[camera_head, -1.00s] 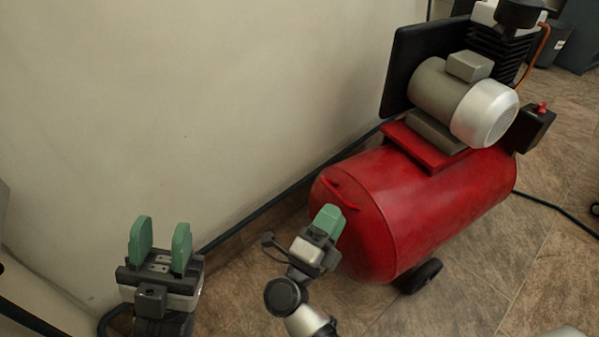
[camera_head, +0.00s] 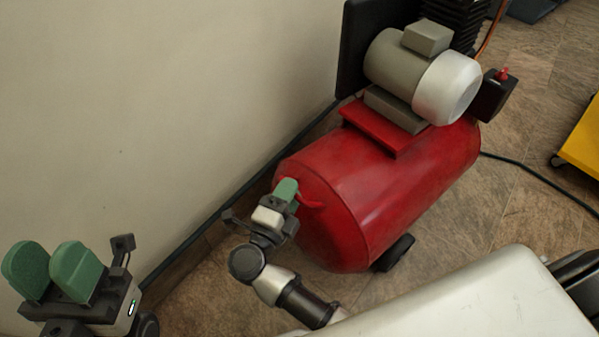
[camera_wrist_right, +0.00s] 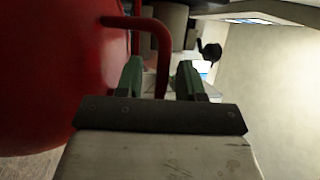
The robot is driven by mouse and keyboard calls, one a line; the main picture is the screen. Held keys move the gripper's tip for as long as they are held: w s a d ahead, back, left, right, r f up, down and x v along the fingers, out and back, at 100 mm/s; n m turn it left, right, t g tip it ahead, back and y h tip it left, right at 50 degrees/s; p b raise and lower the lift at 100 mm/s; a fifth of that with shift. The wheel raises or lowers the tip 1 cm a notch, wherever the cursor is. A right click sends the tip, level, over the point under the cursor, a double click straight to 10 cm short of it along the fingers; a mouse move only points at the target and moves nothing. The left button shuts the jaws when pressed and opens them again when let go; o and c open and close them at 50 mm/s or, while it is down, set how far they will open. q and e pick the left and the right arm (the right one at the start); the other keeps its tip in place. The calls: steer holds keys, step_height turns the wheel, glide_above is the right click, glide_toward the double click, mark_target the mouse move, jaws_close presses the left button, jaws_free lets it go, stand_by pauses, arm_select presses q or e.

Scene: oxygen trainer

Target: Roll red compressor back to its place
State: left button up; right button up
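The red compressor (camera_head: 370,195) stands on the tiled floor beside the wall, its tank lying lengthwise and a grey motor (camera_head: 425,75) on top. A red handle (camera_head: 309,202) sticks out from the near end of the tank. My right gripper (camera_head: 285,190) is at this handle in the head view, where its fingers partly hide it. In the right wrist view, the handle (camera_wrist_right: 163,55) runs between the two green fingers of my right gripper (camera_wrist_right: 160,80), which are open with gaps beside the bar. My left gripper (camera_head: 52,268) is open and empty at lower left, away from the compressor.
The wall (camera_head: 160,100) runs close along the compressor's left side, with a dark skirting at its foot. A dark cable (camera_head: 540,178) lies on the floor to the right. A yellow object (camera_head: 583,145) stands at the right edge.

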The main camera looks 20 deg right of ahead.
steer(key=shift+w+d+r, duration=0.1)
steer(key=shift+w+d, duration=0.15)
steer(key=shift+a, duration=0.1)
jaws_close()
